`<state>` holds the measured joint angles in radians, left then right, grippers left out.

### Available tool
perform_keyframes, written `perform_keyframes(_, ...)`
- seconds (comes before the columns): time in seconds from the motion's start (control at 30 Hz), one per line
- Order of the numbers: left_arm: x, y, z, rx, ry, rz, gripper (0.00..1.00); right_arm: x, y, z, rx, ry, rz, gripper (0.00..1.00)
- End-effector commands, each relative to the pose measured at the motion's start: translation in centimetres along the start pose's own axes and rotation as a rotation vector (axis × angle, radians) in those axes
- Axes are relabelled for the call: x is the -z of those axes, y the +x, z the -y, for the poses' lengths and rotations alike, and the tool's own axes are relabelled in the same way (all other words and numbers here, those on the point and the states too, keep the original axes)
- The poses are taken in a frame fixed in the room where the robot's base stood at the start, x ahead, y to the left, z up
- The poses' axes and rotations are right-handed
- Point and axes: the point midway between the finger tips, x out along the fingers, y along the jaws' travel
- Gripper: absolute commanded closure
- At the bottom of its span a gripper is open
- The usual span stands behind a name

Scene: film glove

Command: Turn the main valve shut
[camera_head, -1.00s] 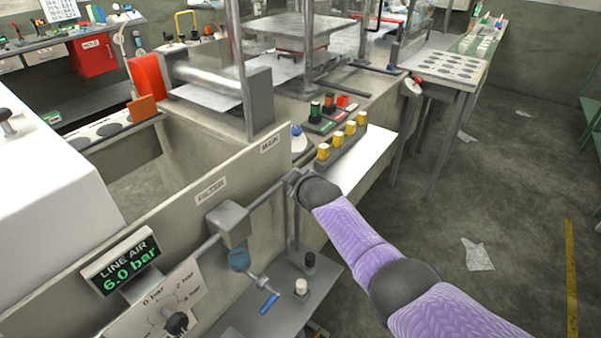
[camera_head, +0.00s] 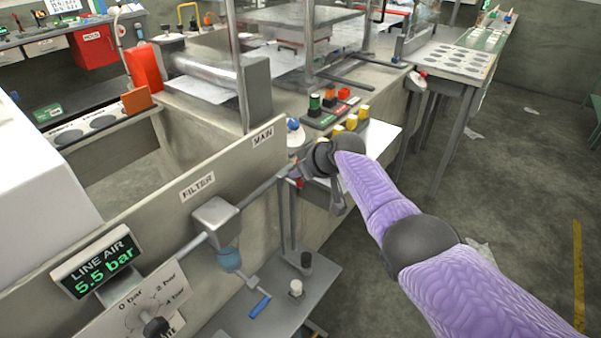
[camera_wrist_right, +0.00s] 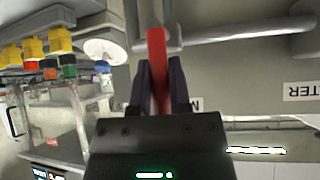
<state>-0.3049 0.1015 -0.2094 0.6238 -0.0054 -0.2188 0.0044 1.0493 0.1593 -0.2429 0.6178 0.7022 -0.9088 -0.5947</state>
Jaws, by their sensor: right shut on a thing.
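The red main valve handle (camera_wrist_right: 156,50) is between the two dark fingers of my right gripper (camera_wrist_right: 160,85) in the right wrist view. My right gripper is shut on it. In the head view my right gripper (camera_head: 297,173) is at the pipe below the MAIN label (camera_head: 263,138), and my wrist hides most of the valve. The grey pipe (camera_wrist_right: 235,30) runs past the handle in the wrist view. The line air display (camera_head: 98,262) reads 5.5 bar in green. My left gripper is not in view.
The filter (camera_head: 215,222) with its blue bowl and a blue-handled drain (camera_head: 260,305) sits along the pipe. A pressure dial (camera_head: 150,310) is at lower left. The floor at right is mostly clear.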

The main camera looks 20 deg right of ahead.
Motion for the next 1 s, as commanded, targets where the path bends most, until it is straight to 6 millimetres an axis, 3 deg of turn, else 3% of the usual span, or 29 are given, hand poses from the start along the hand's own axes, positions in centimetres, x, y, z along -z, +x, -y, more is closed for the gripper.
perform_keyframes(0.47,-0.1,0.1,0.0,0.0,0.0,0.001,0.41,-0.2,0.0,0.0,0.007,0.009,0.007,1.0)
perform_keyframes(0.5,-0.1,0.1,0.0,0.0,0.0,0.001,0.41,-0.2,0.1,0.0,0.007,0.008,0.007,0.69)
perform_keyframes(0.63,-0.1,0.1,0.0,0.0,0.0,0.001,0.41,-0.1,0.0,0.0,0.007,0.008,0.005,0.42)
perform_keyframes(0.9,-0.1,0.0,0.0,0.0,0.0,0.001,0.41,0.0,-0.1,0.0,0.006,0.007,0.004,0.42)
perform_keyframes(1.0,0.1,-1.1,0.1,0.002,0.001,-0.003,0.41,0.3,-1.0,0.0,0.006,0.007,0.002,0.42)
